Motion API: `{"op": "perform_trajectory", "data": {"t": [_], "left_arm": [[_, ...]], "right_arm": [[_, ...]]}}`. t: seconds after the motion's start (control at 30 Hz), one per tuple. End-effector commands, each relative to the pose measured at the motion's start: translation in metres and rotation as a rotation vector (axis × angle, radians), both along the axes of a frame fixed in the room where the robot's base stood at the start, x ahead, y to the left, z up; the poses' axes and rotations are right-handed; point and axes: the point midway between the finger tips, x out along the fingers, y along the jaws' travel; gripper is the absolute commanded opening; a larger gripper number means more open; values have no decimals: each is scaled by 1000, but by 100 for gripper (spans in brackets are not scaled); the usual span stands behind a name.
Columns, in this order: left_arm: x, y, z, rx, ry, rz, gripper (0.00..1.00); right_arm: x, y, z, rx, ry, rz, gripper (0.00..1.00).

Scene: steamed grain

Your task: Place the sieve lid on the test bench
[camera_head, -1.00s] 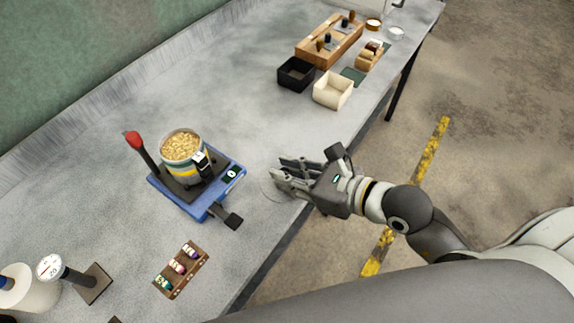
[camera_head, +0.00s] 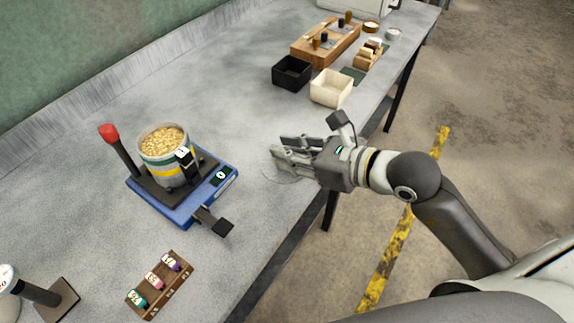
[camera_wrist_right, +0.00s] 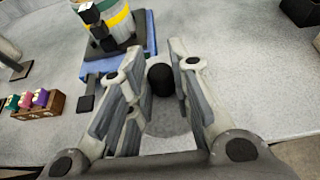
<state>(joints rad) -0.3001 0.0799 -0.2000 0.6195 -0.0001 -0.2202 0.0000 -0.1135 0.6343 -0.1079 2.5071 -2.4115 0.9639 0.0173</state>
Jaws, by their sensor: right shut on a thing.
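The sieve lid is a faint, see-through disc (camera_head: 284,178) with a black knob (camera_wrist_right: 160,78), at the near edge of the grey test bench (camera_head: 240,110). My right gripper (camera_head: 277,154) reaches in from the right over the lid. In the right wrist view its two fingers (camera_wrist_right: 155,85) stand on either side of the knob and are shut on it. Most of the disc is hidden by the fingers in the head view. I cannot tell whether the disc touches the bench or hangs just above it. My left gripper is not in view.
A blue sieve shaker (camera_head: 190,205) with a grain-filled sieve pot (camera_head: 165,155) stands left of the gripper. A wooden rack of coloured vials (camera_head: 160,285) is nearer. Black (camera_head: 292,73) and cream (camera_head: 331,88) boxes stand farther back. Bench between them is clear.

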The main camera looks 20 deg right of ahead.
Motion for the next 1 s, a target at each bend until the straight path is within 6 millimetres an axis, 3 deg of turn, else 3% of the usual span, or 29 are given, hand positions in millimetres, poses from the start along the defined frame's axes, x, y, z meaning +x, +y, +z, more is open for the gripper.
{"op": "perform_trajectory", "data": {"t": [0.03, 0.3, 0.37, 0.6, 0.77, 1.0], "left_arm": [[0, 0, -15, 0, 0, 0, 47], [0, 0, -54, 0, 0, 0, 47], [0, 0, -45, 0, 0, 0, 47], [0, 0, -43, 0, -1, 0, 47], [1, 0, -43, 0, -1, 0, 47], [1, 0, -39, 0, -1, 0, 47]], "right_arm": [[4, -1, -7, -1, -7, 0, 0], [28, -7, -18, -1, -6, -1, 0], [38, -10, -27, 0, 7, -3, 0], [65, -15, -59, 2, 2, -1, 0], [72, -17, -67, 1, 1, 0, 0], [74, -18, -98, 0, 3, -1, 0]]}}
